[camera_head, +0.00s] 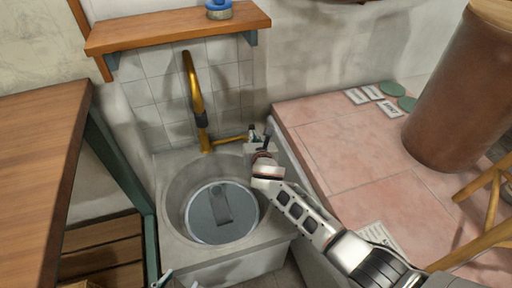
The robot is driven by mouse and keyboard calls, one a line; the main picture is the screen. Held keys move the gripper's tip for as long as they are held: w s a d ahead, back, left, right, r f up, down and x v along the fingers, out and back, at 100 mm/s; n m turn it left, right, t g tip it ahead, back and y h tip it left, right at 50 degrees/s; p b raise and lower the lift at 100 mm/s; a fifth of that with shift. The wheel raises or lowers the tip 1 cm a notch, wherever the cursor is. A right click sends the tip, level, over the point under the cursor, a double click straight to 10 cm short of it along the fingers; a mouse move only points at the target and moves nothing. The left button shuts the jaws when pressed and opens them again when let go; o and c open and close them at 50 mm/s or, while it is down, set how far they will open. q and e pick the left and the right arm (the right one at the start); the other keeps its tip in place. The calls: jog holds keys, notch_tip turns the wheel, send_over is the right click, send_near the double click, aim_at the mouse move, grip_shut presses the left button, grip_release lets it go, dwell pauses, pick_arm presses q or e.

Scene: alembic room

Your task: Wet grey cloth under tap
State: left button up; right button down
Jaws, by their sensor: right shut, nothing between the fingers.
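The grey cloth (222,207) looks like a flat, darker grey strip at the bottom of the round sink basin (175,195). The brass tap (195,90) rises behind the basin, with a dark collar on its neck. A brass side arm (230,139) runs right from its base. I cannot make out running water. My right gripper (256,138) is shut and empty at the right end of this side arm, by the basin's back right rim; contact is unclear. Tips of my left gripper (178,281) show at the bottom edge, in front of the sink; the rest is out of frame.
A wooden table (35,150) stands at left. A pink tiled counter (345,140) at right carries a large brown cylinder (450,100), green discs (392,89) and small labels. A wooden shelf (175,30) hangs above the tap. My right arm crosses the counter's front edge.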

dwell(0.3)
jog(key=v, duration=1.2)
